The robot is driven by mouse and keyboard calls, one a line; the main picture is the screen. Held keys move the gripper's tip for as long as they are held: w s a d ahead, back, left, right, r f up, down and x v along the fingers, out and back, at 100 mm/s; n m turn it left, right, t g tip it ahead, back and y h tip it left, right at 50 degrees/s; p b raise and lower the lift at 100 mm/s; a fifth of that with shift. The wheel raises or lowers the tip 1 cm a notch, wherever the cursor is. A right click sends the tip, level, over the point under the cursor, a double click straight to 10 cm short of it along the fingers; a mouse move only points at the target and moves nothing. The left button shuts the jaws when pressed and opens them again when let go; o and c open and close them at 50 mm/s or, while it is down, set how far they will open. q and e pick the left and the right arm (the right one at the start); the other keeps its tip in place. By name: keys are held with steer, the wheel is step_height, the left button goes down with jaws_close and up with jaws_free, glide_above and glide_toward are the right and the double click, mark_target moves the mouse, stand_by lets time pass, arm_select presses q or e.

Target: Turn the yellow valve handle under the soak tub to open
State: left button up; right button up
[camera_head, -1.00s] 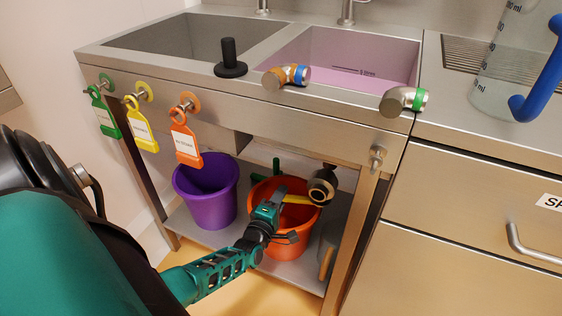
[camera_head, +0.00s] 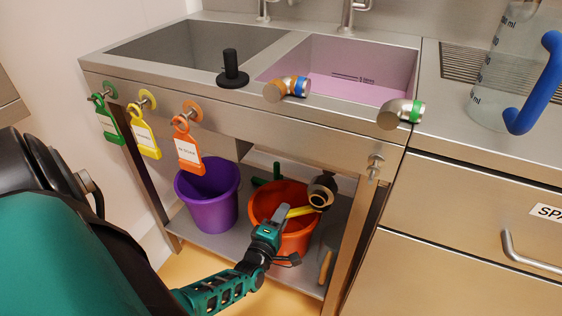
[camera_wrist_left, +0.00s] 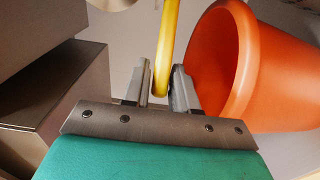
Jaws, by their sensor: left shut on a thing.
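The yellow valve handle (camera_head: 300,211) sticks out to the left from the dark valve (camera_head: 321,191) under the soak tub (camera_head: 392,92), its free end slightly lower. The tub holds pink liquid. My left gripper (camera_head: 283,216) is shut on the handle's free end, in front of the orange bucket. In the left wrist view the handle (camera_wrist_left: 169,42) runs down between the two fingers (camera_wrist_left: 160,82), with its end between them. My right gripper is not in view.
The orange bucket (camera_head: 268,207) stands below the valve, close beside my left gripper. A purple bucket (camera_head: 207,198) stands to its left on the lower shelf (camera_head: 200,236). The counter leg (camera_head: 352,236) is to the right. Tagged hooks hang at the upper left.

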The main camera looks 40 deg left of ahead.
mark_target(292, 217)
arm_select(q)
steer(key=shift+s+d, duration=0.1)
steer(key=shift+d, duration=0.05)
steer(key=shift+s+d+p, duration=0.15)
steer(key=shift+s+d, duration=0.05)
steer(key=shift+d, duration=0.3)
steer(key=shift+s+d+p, duration=0.15)
steer(key=shift+s+d, duration=0.05)
steer(key=shift+d, duration=0.25)
steer(key=shift+s+d, duration=0.1)
steer(key=shift+d, duration=0.2)
steer(key=d, duration=0.2)
steer(key=shift+s+d, duration=0.15)
steer(key=shift+d, duration=0.15)
